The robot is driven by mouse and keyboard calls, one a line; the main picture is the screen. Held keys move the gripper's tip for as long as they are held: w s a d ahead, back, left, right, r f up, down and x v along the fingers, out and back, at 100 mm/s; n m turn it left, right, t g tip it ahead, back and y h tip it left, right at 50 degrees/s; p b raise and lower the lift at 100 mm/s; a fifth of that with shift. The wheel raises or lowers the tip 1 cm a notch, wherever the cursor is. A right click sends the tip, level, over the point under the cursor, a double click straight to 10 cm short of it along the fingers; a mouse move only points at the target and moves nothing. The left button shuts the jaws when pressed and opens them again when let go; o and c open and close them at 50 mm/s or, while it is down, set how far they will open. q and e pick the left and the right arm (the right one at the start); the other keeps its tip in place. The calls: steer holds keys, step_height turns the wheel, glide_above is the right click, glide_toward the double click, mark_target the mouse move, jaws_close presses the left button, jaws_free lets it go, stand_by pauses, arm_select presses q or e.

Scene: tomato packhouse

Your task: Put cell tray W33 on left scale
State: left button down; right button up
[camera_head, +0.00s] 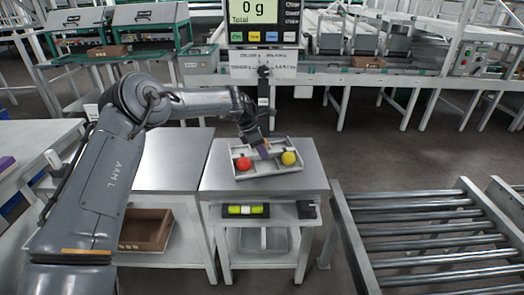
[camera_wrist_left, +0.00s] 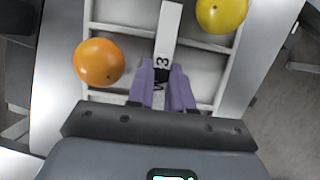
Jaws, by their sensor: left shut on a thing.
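The cell tray (camera_head: 268,176), pale grey with divided cells, is over the steel top of the right-hand stand. An orange-red tomato (camera_head: 243,163) and a yellow tomato (camera_head: 288,158) sit in separate cells. My left gripper (camera_head: 263,150) is shut on the tray's middle bar, with purple fingertips (camera_wrist_left: 165,85) either side of it. I cannot tell whether the tray touches the steel top. My right gripper is not in view.
A display (camera_head: 263,22) reading 0 g stands on a post behind the stand. Another steel table (camera_head: 172,160) is to its left, with a brown box (camera_head: 146,228) below. A roller conveyor (camera_head: 430,235) is at right. A level-like green-yellow item (camera_head: 245,210) is at the stand's front.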

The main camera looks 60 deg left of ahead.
arm_select(q)
steer(key=shift+f, duration=0.25)
steer(key=c, duration=0.9)
jaws_free()
steer(key=shift+c, duration=0.2)
steer(key=shift+c, duration=0.3)
steer(key=shift+c, duration=1.3)
steer(key=shift+r, duration=0.1)
steer(key=shift+r+p, duration=2.75)
steer(key=shift+r, duration=0.65)
